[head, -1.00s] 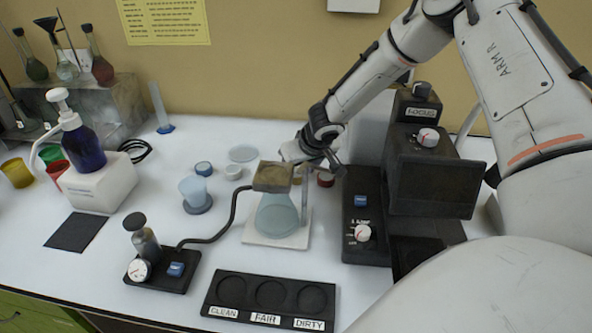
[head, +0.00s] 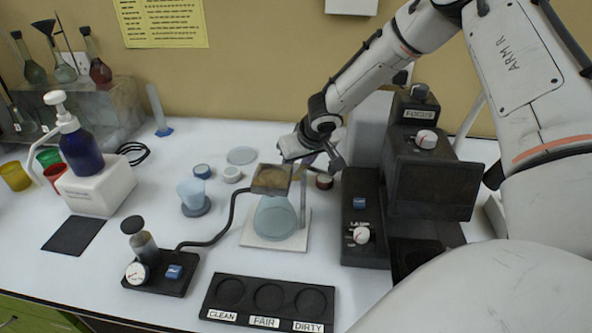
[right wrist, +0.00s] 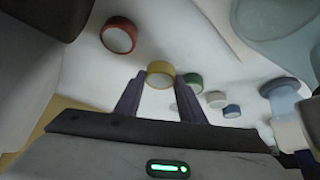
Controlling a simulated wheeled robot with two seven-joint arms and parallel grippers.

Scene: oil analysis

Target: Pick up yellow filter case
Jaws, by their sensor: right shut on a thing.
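The yellow filter case (right wrist: 160,68) is a small round ring-shaped case. In the right wrist view it sits between the tips of my right gripper (right wrist: 159,88), which is shut on it. In the head view my right gripper (head: 309,160) is over the back of the white table, behind the flask stand and left of the black microscope-like device. There the case is mostly hidden by the gripper and stand. I cannot tell how far it is above the table. My left gripper is not in view.
A red case (right wrist: 118,36), a green case (right wrist: 193,80), a white case (right wrist: 216,99) and a blue case (right wrist: 232,111) stand nearby. The flask (head: 274,218) and black device (head: 433,178) are close obstacles. A three-slot black tray (head: 213,296) lies in front.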

